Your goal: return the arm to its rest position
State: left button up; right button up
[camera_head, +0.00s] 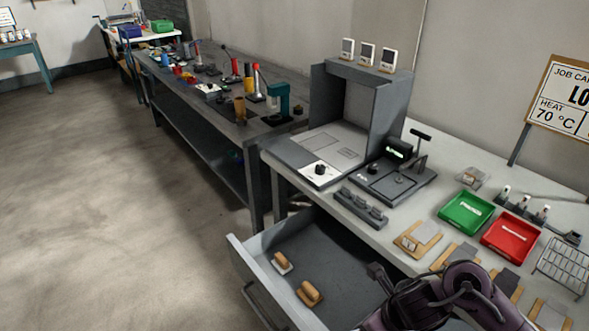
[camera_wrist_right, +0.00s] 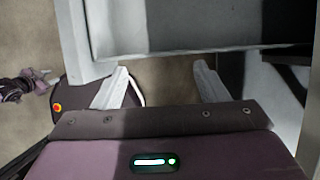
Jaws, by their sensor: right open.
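My right arm (camera_head: 440,298), purple and black, comes in at the lower right of the head view, over the front of the bench beside the open drawer. In the wrist view my right gripper (camera_wrist_right: 160,86) has its two pale fingers spread wide with nothing between them. A grey panel edge lies just beyond the fingertips.
The open drawer (camera_head: 262,265) juts out from the bench (camera_head: 395,228) and holds two wooden-handled blocks (camera_head: 309,293). On the bench are a green tray (camera_head: 466,213), a red tray (camera_head: 511,238), a wire rack (camera_head: 565,266) and wooden boards. Floor at left is clear.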

jog(key=a+r+m+t, duration=0.35)
jog(key=a+m, duration=0.25)
jog(key=m, duration=0.9)
jog(key=s+d+m+g+h, duration=0.15)
jog(key=s+d+m, duration=0.35)
jog(key=m, duration=0.9)
jog(key=s+d+m+g+h, duration=0.15)
jog(key=s+d+m, duration=0.35)
jog(key=m, duration=0.8)
jog(key=s+f+g, duration=0.2)
jog(key=s+f, duration=0.1)
jog(key=f, duration=2.8)
pick_arm(q)
jog(key=shift+w+a+r, duration=0.1)
jog(key=shift+w+r, duration=0.05)
jog(key=shift+w, duration=0.1)
pick_arm(e)
jog(key=s+d+f+g, duration=0.1)
jog(key=s+d+f, duration=0.1)
jog(key=s+f, duration=1.4)
jog(key=s, duration=0.3)
jog(key=shift+s+d+f+n, duration=0.15)
jog(key=shift+d+f+n, duration=0.15)
jog(key=shift+f+n, duration=0.1)
